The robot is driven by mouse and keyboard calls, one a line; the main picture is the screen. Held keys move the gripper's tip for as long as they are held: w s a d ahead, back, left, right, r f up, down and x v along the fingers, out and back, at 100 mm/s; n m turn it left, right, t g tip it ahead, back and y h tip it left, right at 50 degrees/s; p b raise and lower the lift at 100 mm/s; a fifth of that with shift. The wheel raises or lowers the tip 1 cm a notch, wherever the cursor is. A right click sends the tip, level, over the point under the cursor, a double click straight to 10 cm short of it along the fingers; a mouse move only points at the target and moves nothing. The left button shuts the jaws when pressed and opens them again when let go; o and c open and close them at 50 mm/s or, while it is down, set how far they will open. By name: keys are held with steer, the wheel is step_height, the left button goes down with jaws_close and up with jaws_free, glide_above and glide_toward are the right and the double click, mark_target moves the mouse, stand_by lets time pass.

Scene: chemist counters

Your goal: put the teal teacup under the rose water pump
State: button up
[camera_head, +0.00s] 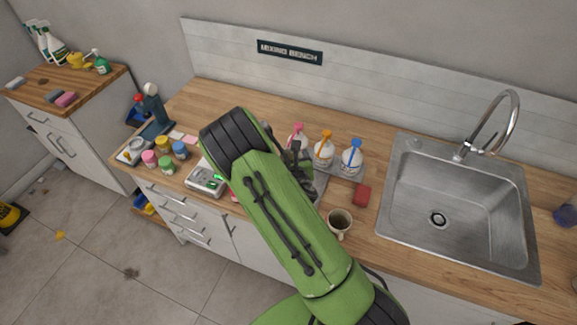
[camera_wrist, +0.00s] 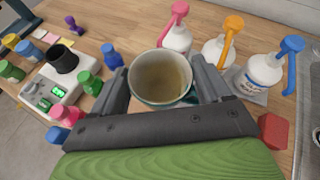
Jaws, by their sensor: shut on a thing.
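The teal teacup (camera_wrist: 160,82) is between the two fingers of my gripper (camera_wrist: 162,72), which is shut on it. It is seen from above, with a pale brownish inside. In the head view my green arm hides the cup, and only a little of my gripper (camera_head: 299,165) shows. Beyond the cup stand three pump bottles: pink-topped (camera_wrist: 178,36), orange-topped (camera_wrist: 220,50) and blue-topped (camera_wrist: 264,72). The pink one also shows in the head view (camera_head: 297,139), just past my gripper. The labels are too small to read, so I cannot tell which is rose water.
A digital scale (camera_head: 205,180) and several small coloured jars (camera_head: 163,145) stand on the left. A cream cup (camera_head: 339,222) with dark contents stands near the front edge. A red block (camera_head: 361,194) lies between the blue-topped bottle and the steel sink (camera_head: 500,215).

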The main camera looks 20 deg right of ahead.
steer(key=f+b, duration=0.4)
steer(key=f, duration=0.5)
steer(key=shift+w+b, duration=0.2)
steer(key=shift+b, duration=0.15)
steer(key=shift+s+f+b, duration=0.2)
steer(key=shift+f+b, duration=0.4)
steer(key=shift+f, duration=0.2)
steer(key=w+p, duration=0.1)
steer(key=w+d+p, duration=0.1)
steer(key=w+p, duration=0.1)
steer(key=w, duration=0.1)
steer(key=shift+d+r+p, duration=0.2)
steer(key=shift+r+p, duration=0.05)
steer(key=shift+p, duration=0.05)
steer(key=w, duration=0.1)
steer(key=w+d+p, duration=0.1)
steer(key=w, duration=0.1)
steer(key=shift+w+f, duration=0.1)
steer(key=shift+w, duration=0.1)
steer(key=shift+w+f, duration=0.2)
steer(key=shift+f, duration=0.5)
